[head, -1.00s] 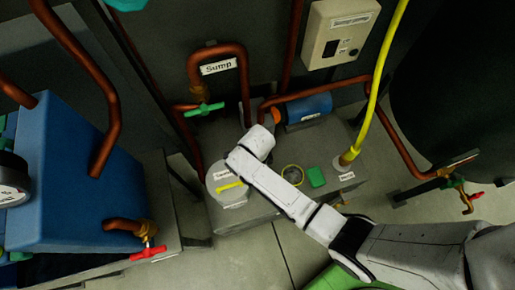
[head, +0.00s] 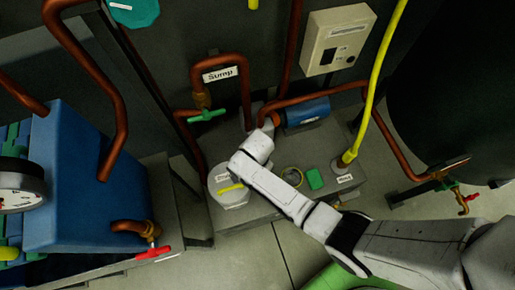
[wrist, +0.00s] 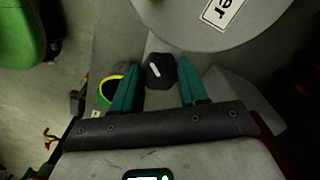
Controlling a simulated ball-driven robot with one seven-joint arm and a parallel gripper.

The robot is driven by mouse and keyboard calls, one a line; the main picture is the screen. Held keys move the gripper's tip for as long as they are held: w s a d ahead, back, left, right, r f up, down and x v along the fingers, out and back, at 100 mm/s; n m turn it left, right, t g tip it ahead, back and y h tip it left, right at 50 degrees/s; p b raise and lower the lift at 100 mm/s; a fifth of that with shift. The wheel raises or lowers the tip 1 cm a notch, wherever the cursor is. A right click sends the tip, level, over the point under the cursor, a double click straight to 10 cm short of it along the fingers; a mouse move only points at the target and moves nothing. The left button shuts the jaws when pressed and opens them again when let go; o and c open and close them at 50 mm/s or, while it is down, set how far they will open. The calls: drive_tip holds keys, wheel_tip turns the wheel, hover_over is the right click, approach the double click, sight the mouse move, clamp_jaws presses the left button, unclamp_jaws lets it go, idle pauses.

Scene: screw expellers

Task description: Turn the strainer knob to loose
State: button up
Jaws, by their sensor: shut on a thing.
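The strainer's round grey lid (head: 232,199) sits on top of the grey tank, with a yellow bar (head: 231,188) across it. A small black knob (wrist: 160,72) with a white mark is between the teal fingers of my gripper (wrist: 159,78). My gripper is shut on this knob, beside the lid. In the head view my wrist (head: 252,145) hides the fingers and the knob.
A copper pipe with a green valve handle (head: 207,115) stands behind my wrist. A blue machine (head: 85,190) stands at the left.

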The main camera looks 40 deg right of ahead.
drive_tip(key=shift+n, duration=0.3)
drive_tip(key=o, duration=1.1)
drive_tip(key=shift+c, duration=0.2)
drive_tip(key=shift+r, duration=0.1)
